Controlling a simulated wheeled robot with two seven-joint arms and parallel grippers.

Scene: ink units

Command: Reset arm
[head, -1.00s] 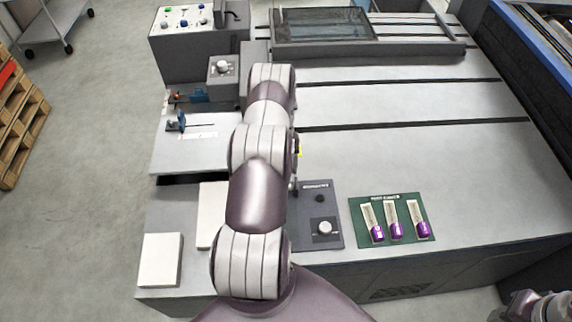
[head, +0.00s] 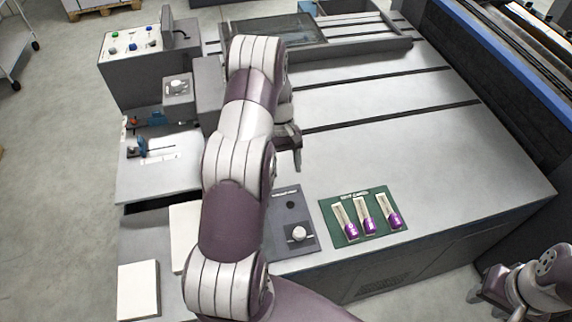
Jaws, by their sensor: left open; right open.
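My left arm reaches up through the middle of the head view. Its gripper (head: 292,152) hangs empty over the grey machine bed (head: 370,150), jaws open and partly hidden by the arm. My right gripper (head: 482,292) is at the lower right, open and empty, beside the machine's front side. A green card (head: 331,224) with several purple-ended samples (head: 369,223) lies on the bed's front part, right of a dark panel with a round knob (head: 299,233).
Two white blocks (head: 138,290) sit at the front left. A control box with coloured buttons (head: 132,47) and a blue clamp-like part (head: 143,147) stand left of my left arm. A framed window (head: 277,32) is at the back. The bed's right half is clear.

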